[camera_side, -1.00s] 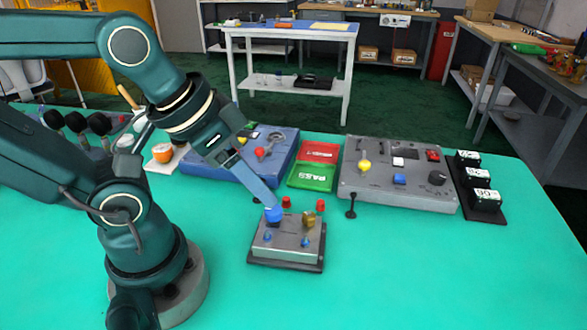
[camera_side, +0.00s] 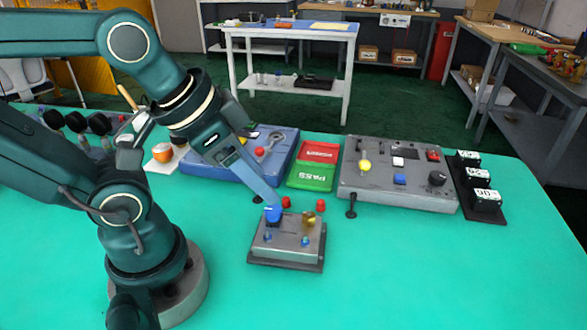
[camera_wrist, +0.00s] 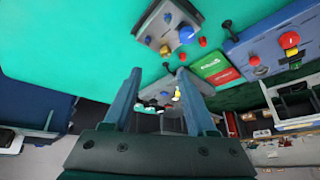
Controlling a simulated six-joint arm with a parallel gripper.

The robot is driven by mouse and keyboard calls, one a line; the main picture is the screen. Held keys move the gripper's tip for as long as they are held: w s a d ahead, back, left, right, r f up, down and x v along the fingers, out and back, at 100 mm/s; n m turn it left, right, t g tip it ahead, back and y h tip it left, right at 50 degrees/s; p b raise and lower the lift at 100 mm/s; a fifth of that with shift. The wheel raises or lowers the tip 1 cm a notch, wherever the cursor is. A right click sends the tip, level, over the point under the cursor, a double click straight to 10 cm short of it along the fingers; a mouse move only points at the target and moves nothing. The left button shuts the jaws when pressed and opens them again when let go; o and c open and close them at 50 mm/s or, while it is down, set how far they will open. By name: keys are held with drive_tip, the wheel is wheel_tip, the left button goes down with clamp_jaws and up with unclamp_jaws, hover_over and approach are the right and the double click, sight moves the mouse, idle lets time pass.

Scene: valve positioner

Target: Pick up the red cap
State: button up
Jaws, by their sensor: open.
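Two small red caps stand on the green table behind the grey valve device (camera_side: 287,246). The left red cap (camera_side: 287,202) is close to the device's large blue knob (camera_side: 272,214), and the right red cap (camera_side: 320,205) is a little apart. The wrist view also shows the left cap (camera_wrist: 203,42) and the right cap (camera_wrist: 182,57), beyond the fingertips. My gripper (camera_side: 275,201) is above the table near the blue knob and left cap. In the wrist view my gripper (camera_wrist: 158,72) has its fingers apart with nothing held between them. Its exact height over the caps is unclear.
Green PASS and red REJECT pads (camera_side: 313,178) lie behind the caps. A grey control panel (camera_side: 398,185) is to the right, a blue panel (camera_side: 240,160) to the left. Black pegs stand at left (camera_side: 257,198) and right (camera_side: 351,207). The table's front right is clear.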

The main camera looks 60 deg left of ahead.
drive_tip(key=w+m, duration=0.3)
drive_tip(key=w, duration=0.1)
drive_tip(key=g, duration=0.4)
hover_over(286, 198)
drive_tip(key=shift+h, duration=0.3)
drive_tip(key=f, duration=1)
drive_tip(key=shift+s+a+f, duration=0.1)
drive_tip(key=shift+s+f, duration=0.25)
drive_tip(key=shift+s+a+f+g, duration=0.1)
drive_tip(key=shift+f+g, duration=0.15)
drive_tip(key=shift+g, duration=0.05)
drive_tip(key=shift+w+f, duration=0.2)
drive_tip(key=shift+f, duration=0.95)
drive_tip(key=shift+w+f, duration=0.15)
drive_tip(key=shift+f, duration=1)
clamp_jaws()
